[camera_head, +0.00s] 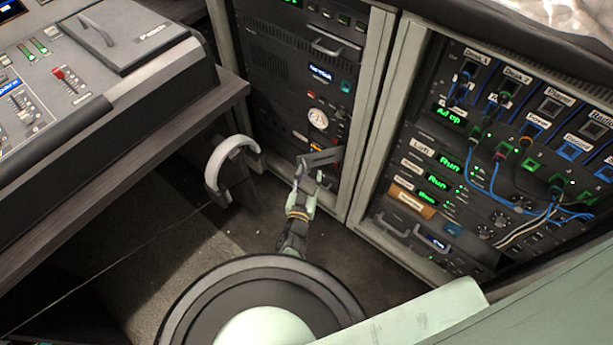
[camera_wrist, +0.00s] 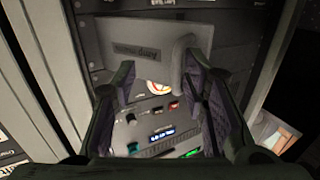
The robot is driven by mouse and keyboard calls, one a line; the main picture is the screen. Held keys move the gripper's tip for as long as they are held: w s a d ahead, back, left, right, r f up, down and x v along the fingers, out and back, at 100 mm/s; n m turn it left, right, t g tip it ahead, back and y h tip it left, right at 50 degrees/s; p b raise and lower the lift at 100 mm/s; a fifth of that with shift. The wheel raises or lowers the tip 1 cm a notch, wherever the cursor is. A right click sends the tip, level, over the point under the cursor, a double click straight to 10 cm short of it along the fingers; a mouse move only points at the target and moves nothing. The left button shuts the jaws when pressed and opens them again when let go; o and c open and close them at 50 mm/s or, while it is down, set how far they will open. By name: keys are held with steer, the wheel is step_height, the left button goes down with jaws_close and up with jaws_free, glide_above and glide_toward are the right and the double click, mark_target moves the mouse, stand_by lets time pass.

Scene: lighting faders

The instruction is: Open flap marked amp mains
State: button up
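The left rack's panel has a round gauge (camera_head: 318,118), buttons and a lit display (camera_head: 320,73). A right rack (camera_head: 440,180) carries cables and green displays. A mixing desk (camera_head: 90,90) and a white curved object (camera_head: 225,165) stand left. Some floor is clear.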

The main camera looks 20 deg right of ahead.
steer(key=shift+d+r, duration=0.5)
steer(key=shift+d, duration=0.05)
step_height(320, 180, up, 9)
steer(key=shift+a, duration=0.45)
